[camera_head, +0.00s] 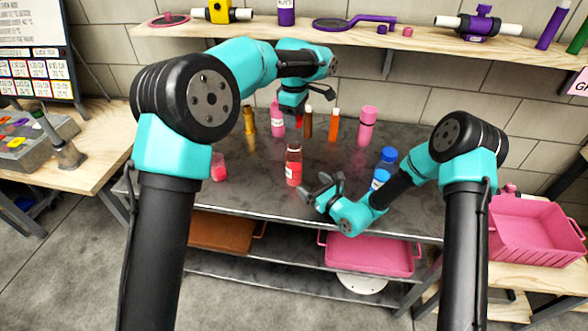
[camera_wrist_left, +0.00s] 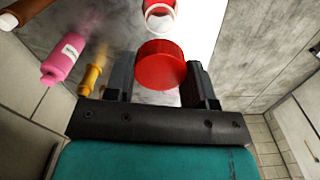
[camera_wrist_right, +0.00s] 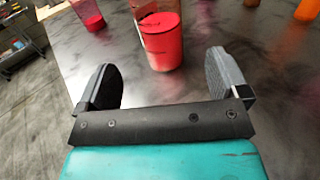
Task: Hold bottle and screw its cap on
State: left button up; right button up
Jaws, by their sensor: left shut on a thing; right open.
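The bottle (camera_head: 293,166) stands upright near the middle of the grey table, clear above with red contents and no cap on it. Its open mouth (camera_wrist_left: 160,14) shows at the top of the left wrist view. My left gripper (camera_head: 306,97) is shut on the red cap (camera_wrist_left: 160,64) and holds it above the bottle, apart from it. The cap is partly hidden by the gripper in the head view. My right gripper (camera_head: 323,189) is open and low, to the bottle's front right. In the right wrist view the bottle (camera_wrist_right: 162,45) stands just beyond the spread fingers.
A pink-filled cup (camera_head: 218,167) stands left of the bottle. Behind stand a pink bottle (camera_head: 277,120), an orange bottle (camera_head: 334,126) and a pink flask (camera_head: 366,126). The tabletop around the bottle is clear.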

aim_at(294, 168)
jog(key=x, duration=1)
jog(key=shift+c, duration=0.2)
jog(key=c, duration=1.3)
pick_arm(q)
jog(key=shift+f, duration=2.5)
jog(key=shift+f, duration=0.1)
jog(key=shift+f, duration=0.8)
jog(key=shift+f, duration=0.6)
